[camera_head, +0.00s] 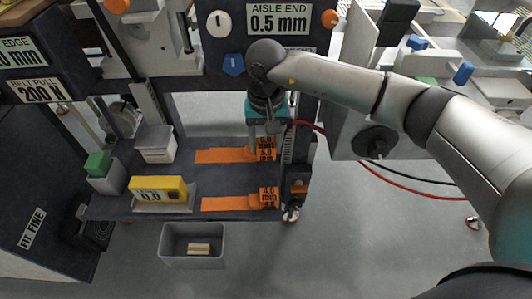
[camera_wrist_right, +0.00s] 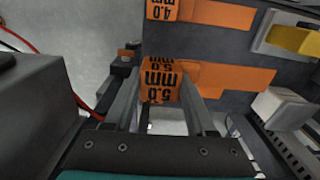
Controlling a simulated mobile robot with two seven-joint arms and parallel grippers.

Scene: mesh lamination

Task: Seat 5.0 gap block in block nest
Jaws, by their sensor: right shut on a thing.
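The orange 5.0 mm gap block (camera_head: 265,152) is at the right end of the rear orange strip (camera_head: 222,156) on the dark shelf. My right gripper (camera_head: 265,138) reaches down over the block and is shut on it. In the right wrist view the block (camera_wrist_right: 160,80) sits between the two fingers of my right gripper (camera_wrist_right: 158,88), its label facing the camera. I cannot tell whether the block touches the shelf. Which part is the block nest is not clear. My left gripper is not in view.
An orange 4.0 mm block (camera_head: 268,197) stands on the front strip. A yellow 0.0 gauge (camera_head: 158,189) and a white block (camera_head: 155,144) are at left. A grey bin (camera_head: 180,249) with a light piece stands in front.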

